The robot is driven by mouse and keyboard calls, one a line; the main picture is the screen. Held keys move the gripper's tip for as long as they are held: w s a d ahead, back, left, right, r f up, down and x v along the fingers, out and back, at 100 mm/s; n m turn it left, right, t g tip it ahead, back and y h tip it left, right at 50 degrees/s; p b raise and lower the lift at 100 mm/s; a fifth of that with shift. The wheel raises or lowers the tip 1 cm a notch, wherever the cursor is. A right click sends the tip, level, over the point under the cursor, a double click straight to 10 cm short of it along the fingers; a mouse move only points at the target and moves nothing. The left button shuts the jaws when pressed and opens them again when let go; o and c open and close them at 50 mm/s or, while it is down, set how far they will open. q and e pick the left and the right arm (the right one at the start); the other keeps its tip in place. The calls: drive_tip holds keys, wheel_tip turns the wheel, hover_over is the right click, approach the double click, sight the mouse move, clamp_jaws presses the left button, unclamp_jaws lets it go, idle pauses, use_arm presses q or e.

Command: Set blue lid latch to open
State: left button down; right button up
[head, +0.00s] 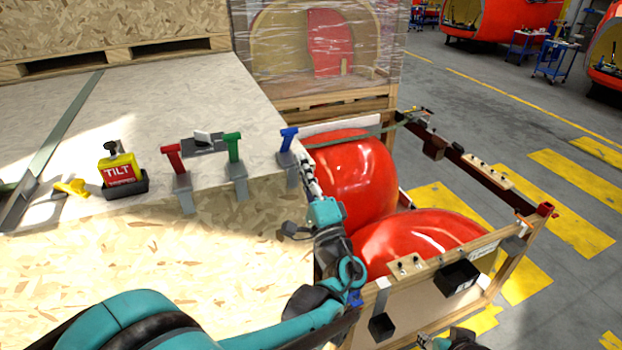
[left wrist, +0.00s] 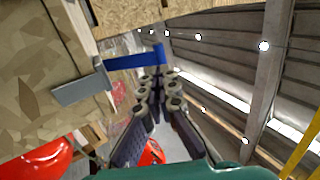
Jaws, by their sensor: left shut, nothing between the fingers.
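The blue latch (head: 288,140) stands upright at the right front edge of the wooden crate top, on a grey bracket. In the left wrist view the blue handle (left wrist: 133,61) reaches from its grey plate toward the fingertips. My left gripper (head: 307,165) is just right of and below the blue handle in the head view. Its fingers (left wrist: 158,78) are shut and empty, with the tips close to the handle's end; I cannot tell whether they touch it.
A red latch (head: 173,158) and a green latch (head: 233,148) stand left along the same edge. A yellow tilt indicator (head: 119,170) sits further left. Red nosecones (head: 352,180) fill the wooden-sided crate (head: 497,275) right of my left arm.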

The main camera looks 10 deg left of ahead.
sight(291, 134)
use_arm(q)
drive_tip(key=shift+p+x, duration=0.65)
drive_tip(key=shift+x, duration=1.95)
drive_tip(key=shift+w+a+r+g+h+p, duration=0.35)
drive_tip(key=shift+w+r+g+p, duration=0.25)
drive_tip(key=shift+p, duration=0.3)
drive_tip(key=shift+f, duration=0.15)
